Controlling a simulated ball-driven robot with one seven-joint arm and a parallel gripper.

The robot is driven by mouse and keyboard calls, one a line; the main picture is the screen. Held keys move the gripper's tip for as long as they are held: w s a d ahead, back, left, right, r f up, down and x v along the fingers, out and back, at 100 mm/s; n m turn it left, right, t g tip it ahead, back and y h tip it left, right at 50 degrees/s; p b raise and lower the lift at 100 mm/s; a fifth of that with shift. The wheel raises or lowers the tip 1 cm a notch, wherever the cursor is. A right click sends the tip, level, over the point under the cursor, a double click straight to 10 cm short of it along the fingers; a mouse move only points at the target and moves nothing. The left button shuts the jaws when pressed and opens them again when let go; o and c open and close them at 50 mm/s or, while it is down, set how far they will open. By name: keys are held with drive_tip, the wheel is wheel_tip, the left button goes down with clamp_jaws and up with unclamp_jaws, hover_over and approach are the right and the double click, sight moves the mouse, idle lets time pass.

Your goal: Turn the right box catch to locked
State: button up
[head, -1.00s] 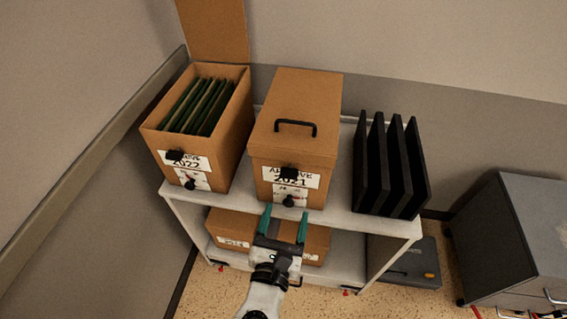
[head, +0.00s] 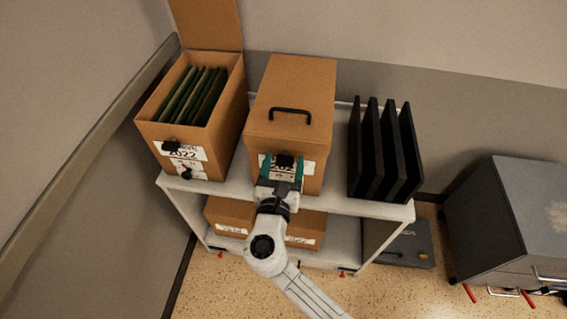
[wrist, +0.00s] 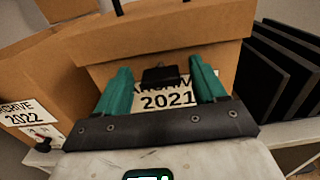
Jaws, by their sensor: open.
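The right box (head: 290,90), a closed cardboard box labelled "ARCHIVE 2021", stands on the upper shelf. A black tab (head: 284,161) is at the front of its lid and also shows in the wrist view (wrist: 160,74). Its dark turning catch lower on the front is hidden behind my gripper in both current views. My gripper (head: 282,170) is open at the front of this box, its teal fingers on either side of the label and tab. I cannot tell whether the fingers touch the box or which way the catch points.
An open box labelled 2022 (head: 150,132) with green folders stands to the left, its own dark knob (head: 186,172) on the front. Several black upright panels (head: 367,150) stand to the right on the white shelf (head: 340,205). A grey cabinet (head: 540,210) is at far right.

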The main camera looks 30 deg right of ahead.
drive_tip(key=shift+c, duration=0.3)
drive_tip(key=c, duration=1)
drive_tip(key=shift+m+b, duration=0.35)
drive_tip(key=shift+m, duration=0.05)
drive_tip(key=m+b, duration=0.3)
drive_tip(key=shift+m, duration=0.4)
drive_tip(key=m+b, duration=0.4)
drive_tip(key=shift+d+m, duration=0.15)
drive_tip(key=shift+m, duration=0.15)
drive_tip(key=m+b, duration=0.4)
drive_tip(key=shift+s+d+f, duration=0.1)
drive_tip(key=shift+f, duration=0.05)
drive_tip(key=shift+m+b, duration=1.9)
drive_tip(key=shift+m, duration=0.5)
